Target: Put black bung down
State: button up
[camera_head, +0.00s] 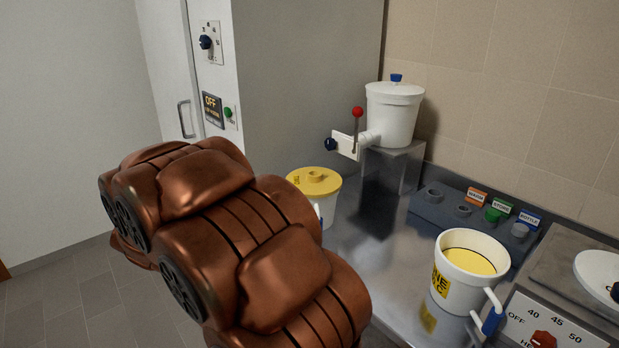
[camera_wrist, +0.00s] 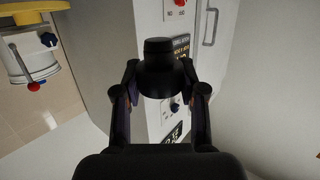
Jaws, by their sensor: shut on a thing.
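The black bung (camera_wrist: 159,68) is in the wrist view, held between the two fingers of my gripper (camera_wrist: 160,90), which is shut on it. It is in the air, with its narrower end toward the top of that picture, and touches no surface that I can see. In the head view my arm hides the gripper and the bung. A dark grey rack (camera_head: 448,204) lies along the back of the bench, with several round seats or bungs and orange, green and blue labels behind it. A green bung (camera_head: 493,215) sits in the rack.
A yellow-lidded white pot (camera_head: 314,183) stands beside my arm. A white tank with a red-knobbed lever (camera_head: 393,112) sits on a metal stand. A white jug (camera_head: 470,272) holds yellow liquid at the front right, beside a heater panel (camera_head: 550,325). A tall cabinet (camera_head: 300,75) stands behind.

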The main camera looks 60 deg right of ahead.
jog(key=s+d+r+m+g+h+p, duration=0.25)
jog(key=s+d+m+g, duration=0.65)
jog(key=s+d, duration=1.15)
jog(key=shift+n+g+h, duration=0.25)
jog(key=shift+n+g, duration=0.25)
jog(key=shift+g, duration=0.2)
jog(key=w+d, duration=0.3)
jog(key=w+d+f+p, duration=0.1)
jog(key=w+d, duration=0.2)
jog(key=w+d+f+p, duration=0.1)
jog(key=w+d, duration=0.2)
jog(key=d, duration=0.1)
jog(key=shift+d+f, duration=0.1)
jog(key=shift+f+p, duration=0.4)
jog(key=shift+f, duration=1.4)
jog(key=o, duration=0.9)
jog(key=shift+f, duration=0.1)
jog(key=shift+o, duration=0.2)
jog(key=s+b+v, duration=0.1)
jog(key=v, duration=1.1)
jog(key=shift+w+b, duration=0.3)
jog(key=shift+w, duration=0.2)
